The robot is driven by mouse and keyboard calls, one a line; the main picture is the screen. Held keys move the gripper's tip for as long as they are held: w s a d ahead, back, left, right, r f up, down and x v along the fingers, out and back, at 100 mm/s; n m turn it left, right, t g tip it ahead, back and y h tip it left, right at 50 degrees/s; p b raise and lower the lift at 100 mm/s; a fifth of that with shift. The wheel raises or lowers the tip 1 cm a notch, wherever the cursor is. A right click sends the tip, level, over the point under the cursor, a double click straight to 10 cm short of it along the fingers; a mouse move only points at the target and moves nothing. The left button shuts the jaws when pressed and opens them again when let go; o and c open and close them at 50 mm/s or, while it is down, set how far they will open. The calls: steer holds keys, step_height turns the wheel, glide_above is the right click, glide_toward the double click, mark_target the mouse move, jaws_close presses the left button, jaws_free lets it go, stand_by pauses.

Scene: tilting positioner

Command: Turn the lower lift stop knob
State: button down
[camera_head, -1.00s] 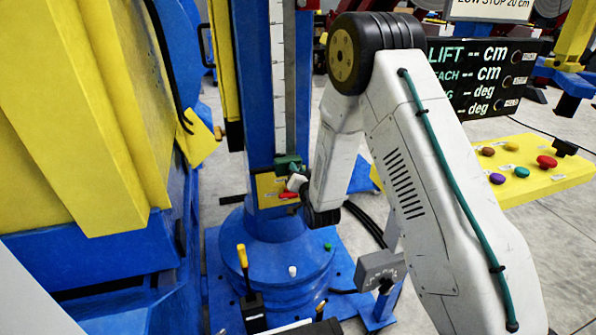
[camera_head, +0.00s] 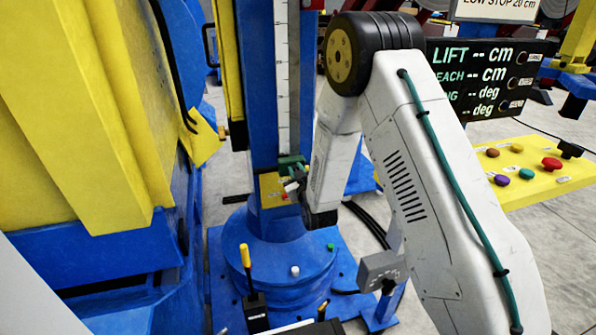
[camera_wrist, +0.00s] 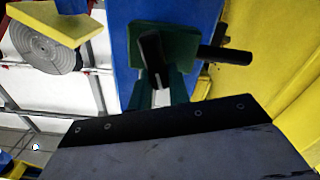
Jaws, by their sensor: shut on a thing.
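The lower lift stop is a dark green block (camera_head: 291,160) on the blue column, at the lower end of the pale scale strip. In the wrist view the green block (camera_wrist: 180,45) carries a black bar-shaped knob (camera_wrist: 151,48), slightly tilted from upright. A second black rod (camera_wrist: 225,53) sticks out to the right of the block. My gripper (camera_wrist: 157,82) is shut on the lower part of the black knob, its two dark green fingers on either side. In the head view my gripper (camera_head: 294,187) is small and partly hidden by my arm, just below the block.
A yellow control box (camera_head: 535,172) with several coloured buttons stands at the right, below a dark display (camera_head: 480,75) showing dashes. A large yellow body (camera_head: 75,120) fills the left. A yellow-handled lever (camera_head: 244,258) rises in front of the blue base (camera_head: 275,255).

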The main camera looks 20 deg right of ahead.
steer(key=n, duration=0.3)
steer(key=shift+a+f+n, duration=0.15)
steer(key=shift+a+n, duration=0.15)
steer(key=shift+n, duration=0.1)
steer(key=n, duration=0.3)
steer(key=shift+a+f+n, duration=0.2)
steer(key=shift+a+n, duration=0.05)
steer(key=shift+n, duration=0.05)
steer(key=shift+a+f+n, duration=0.1)
steer(key=shift+f+n, duration=0.1)
steer(key=shift+n, duration=0.9)
steer(key=shift+f+n, duration=0.2)
steer(key=shift+n, duration=0.9)
steer(key=shift+a+f+n, duration=0.1)
steer(key=shift+f+n, duration=0.1)
steer(key=shift+n, duration=0.9)
steer(key=c, duration=1.3)
jaws_free()
